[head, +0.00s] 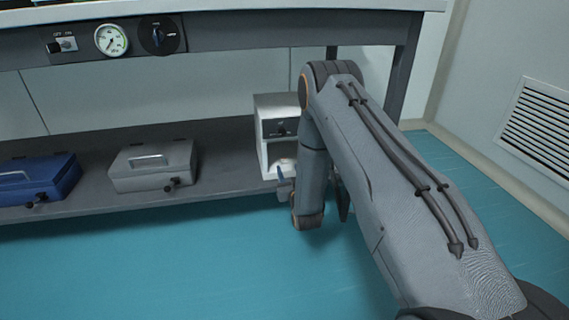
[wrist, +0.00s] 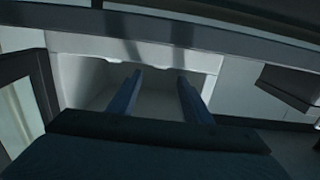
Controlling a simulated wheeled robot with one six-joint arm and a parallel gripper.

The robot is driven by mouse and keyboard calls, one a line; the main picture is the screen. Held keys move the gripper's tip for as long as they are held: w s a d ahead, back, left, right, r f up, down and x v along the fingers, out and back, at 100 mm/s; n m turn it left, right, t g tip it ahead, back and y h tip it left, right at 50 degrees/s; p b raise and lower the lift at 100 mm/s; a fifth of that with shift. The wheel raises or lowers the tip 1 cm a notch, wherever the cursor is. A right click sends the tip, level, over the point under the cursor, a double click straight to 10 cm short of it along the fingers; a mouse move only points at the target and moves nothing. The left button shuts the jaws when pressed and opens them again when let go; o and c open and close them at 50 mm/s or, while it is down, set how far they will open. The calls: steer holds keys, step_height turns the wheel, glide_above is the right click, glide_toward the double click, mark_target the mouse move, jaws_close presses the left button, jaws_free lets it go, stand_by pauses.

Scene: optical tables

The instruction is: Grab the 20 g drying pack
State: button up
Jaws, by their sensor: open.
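A small white cabinet (head: 263,150) stands at the right end of the low shelf, with a dark-fronted drawer above an open compartment. Something pale with a faint reddish mark (head: 285,163) shows in the compartment; it may be the drying pack, but it is too small and too covered to be sure. My gripper (wrist: 160,76) is open, its two blue fingers apart and pointing into the white compartment (wrist: 92,88). No pack shows clearly between the fingers in the wrist view. In the head view my arm hides most of the gripper.
A grey case (head: 130,180) and a blue case (head: 60,188) stand on the low shelf (head: 225,182) to the left. The table top (head: 230,5) and a dark leg (head: 403,72) are close to my arm. The teal floor (head: 150,265) is clear in front.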

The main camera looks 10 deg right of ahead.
mark_target(284, 161)
steer(key=w+b, duration=0.2)
steer(key=w, duration=0.1)
steer(key=w+b, duration=0.1)
steer(key=w, duration=0.1)
steer(key=shift+w+f+b, duration=0.15)
steer(key=shift+f+b, duration=0.15)
steer(key=shift+f, duration=0.1)
steer(key=shift+w+r, duration=0.1)
steer(key=shift+w, duration=0.35)
steer(key=c, duration=1.1)
